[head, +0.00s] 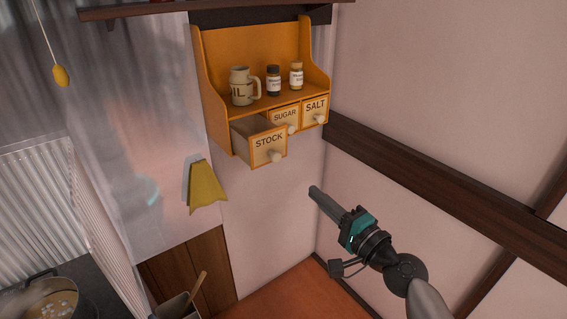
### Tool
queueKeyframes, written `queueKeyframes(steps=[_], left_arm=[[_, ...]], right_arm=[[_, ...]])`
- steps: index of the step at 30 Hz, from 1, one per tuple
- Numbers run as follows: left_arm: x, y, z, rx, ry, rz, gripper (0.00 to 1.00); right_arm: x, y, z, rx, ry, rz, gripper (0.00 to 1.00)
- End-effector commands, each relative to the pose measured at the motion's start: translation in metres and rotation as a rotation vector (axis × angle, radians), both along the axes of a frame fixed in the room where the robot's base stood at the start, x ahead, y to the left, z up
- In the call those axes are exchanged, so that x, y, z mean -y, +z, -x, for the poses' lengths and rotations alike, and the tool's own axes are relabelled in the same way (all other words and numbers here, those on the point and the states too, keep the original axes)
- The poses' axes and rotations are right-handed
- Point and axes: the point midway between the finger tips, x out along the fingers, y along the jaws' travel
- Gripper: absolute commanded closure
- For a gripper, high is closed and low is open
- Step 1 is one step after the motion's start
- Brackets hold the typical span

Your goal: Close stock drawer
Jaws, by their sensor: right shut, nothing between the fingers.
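The stock drawer (268,147) is the lower left drawer of an orange wall cabinet (215,95). It is pulled out, with its open top showing and a round pale knob (275,156) on its labelled front. The sugar drawer (285,117) and salt drawer (315,108) sit to its right. The sugar drawer is partly hidden behind the stock drawer. My right gripper (314,191) is shut and empty, below and to the right of the stock drawer, apart from it, pointing up and left. My left gripper is not in view.
On the cabinet shelf stand a mug (240,86) and two small jars (273,80). A yellow cloth (206,187) hangs to the lower left of the drawer. A pot (50,300) is at bottom left. A dark wooden beam (430,180) crosses the right wall.

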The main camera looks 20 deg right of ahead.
Motion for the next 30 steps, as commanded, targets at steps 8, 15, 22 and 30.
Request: queueKeyframes(steps=[8,15,22,30], left_arm=[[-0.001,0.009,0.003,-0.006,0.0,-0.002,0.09],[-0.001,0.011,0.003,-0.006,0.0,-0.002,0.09],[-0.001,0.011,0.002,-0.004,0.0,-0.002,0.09],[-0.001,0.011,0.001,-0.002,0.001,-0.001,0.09]], right_arm=[[-0.014,0.004,-0.042,0.001,0.0,0.0,1.0],[-0.026,0.006,-0.077,0.001,-0.001,0.001,1.0],[-0.035,0.006,-0.105,-0.001,-0.001,0.001,1.0],[-0.039,0.006,-0.118,-0.001,-0.001,0.002,1.0]])
